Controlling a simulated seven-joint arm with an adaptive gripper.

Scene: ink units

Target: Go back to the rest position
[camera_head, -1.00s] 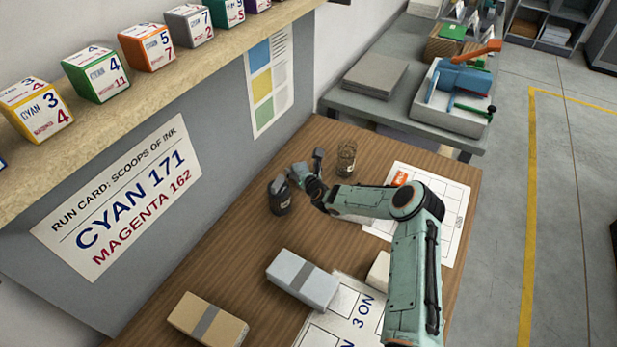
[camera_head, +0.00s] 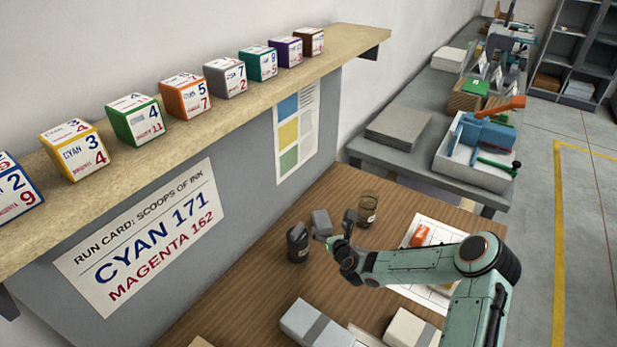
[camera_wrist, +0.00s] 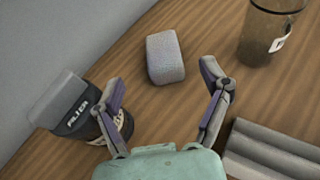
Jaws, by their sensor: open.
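My gripper (camera_head: 341,232) is open and empty above the wooden table (camera_head: 255,290), pointing down. In the wrist view its two fingers (camera_wrist: 162,80) stand wide apart. A small grey block (camera_wrist: 165,58) shows just beyond the gap between them, and it also shows beside the gripper in the head view (camera_head: 321,222). A dark container with a white-lettered label (camera_wrist: 82,118) stands left of the gripper, partly behind the left finger; the head view shows it too (camera_head: 298,246). A clear brownish jar (camera_head: 367,209) stands behind the gripper to the right.
A light grey box with a darker band (camera_head: 312,322) and a whitish box (camera_head: 411,328) lie near the front. A white sheet (camera_head: 425,232) is partly under my arm. A shelf (camera_head: 345,42) with several numbered cubes runs above. A run card (camera_head: 140,240) hangs on the wall panel.

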